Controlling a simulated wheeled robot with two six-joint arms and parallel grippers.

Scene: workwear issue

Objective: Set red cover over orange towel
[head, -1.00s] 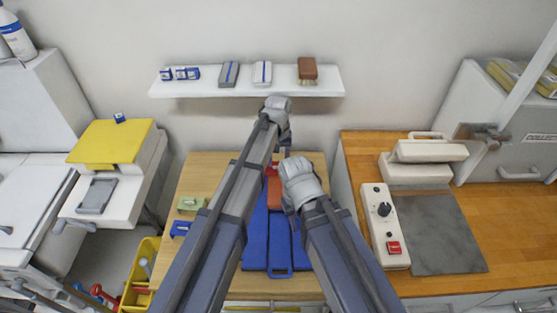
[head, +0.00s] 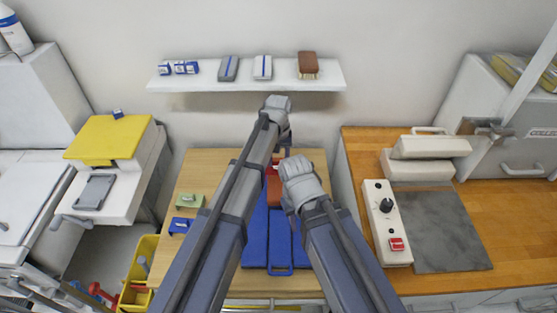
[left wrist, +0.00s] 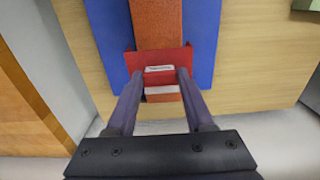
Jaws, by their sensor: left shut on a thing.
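The orange towel (head: 273,192) is a long strip lying on a blue piece (head: 255,235) on the wooden table. It also shows in the left wrist view (left wrist: 158,22). The red cover (left wrist: 160,57), with a white label, spans the towel's width near one end, and a short orange end shows beyond it. My left gripper (left wrist: 158,76) is shut on the red cover, one finger at each side. I cannot tell whether the cover touches the towel. In the head view my arms hide much of both. My right gripper's wrist (head: 298,180) is beside the towel; its fingers are hidden.
A green block (head: 189,201) and a small blue block (head: 180,225) sit at the table's left. A white shelf (head: 220,86) with several small items is behind. A wooden counter (head: 360,150) with a control box (head: 388,225) stands right. A yellow bin (head: 145,250) is at lower left.

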